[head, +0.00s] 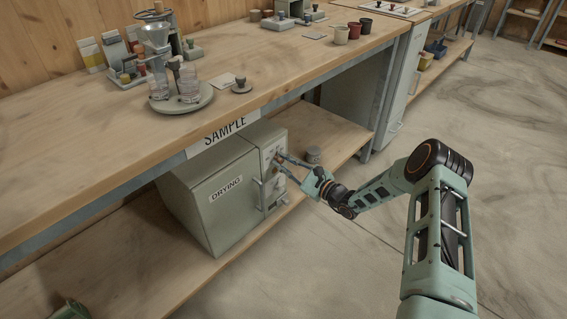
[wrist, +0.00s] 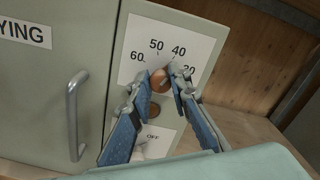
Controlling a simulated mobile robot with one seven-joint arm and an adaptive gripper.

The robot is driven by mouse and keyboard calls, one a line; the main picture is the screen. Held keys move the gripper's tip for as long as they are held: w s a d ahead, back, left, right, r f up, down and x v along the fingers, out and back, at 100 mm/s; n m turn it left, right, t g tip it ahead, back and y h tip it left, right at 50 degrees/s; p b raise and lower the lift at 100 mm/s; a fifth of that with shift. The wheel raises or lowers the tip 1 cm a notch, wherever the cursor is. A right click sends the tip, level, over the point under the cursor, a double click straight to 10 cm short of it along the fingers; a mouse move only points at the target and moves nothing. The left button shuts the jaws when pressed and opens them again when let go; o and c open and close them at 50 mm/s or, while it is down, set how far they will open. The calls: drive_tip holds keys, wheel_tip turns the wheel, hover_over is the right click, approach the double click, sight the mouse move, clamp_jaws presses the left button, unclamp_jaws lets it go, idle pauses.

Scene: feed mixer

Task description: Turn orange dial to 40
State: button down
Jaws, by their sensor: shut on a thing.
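The orange dial (wrist: 161,81) is on the white control panel of the drying oven (head: 222,196), with 60, 50, 40 and a partly covered number printed in an arc above it. My gripper (wrist: 168,84) is shut on the dial, one blue-grey finger on each side. In the head view my gripper (head: 280,161) reaches the panel from the right. A small light mark near the dial's top seems to lie between 50 and 40, nearer 40, but the fingers crowd it and I cannot read it exactly.
Below the dial are a brown round part (wrist: 154,110) and an OFF label (wrist: 152,137). The oven's door handle (wrist: 76,115) stands out to the left. The oven sits on a lower shelf under the wooden bench (head: 120,130). Open floor (head: 350,260) lies in front.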

idle(0.4)
drive_tip(key=c, duration=1.8)
unclamp_jaws()
drive_tip(key=v, duration=1.2)
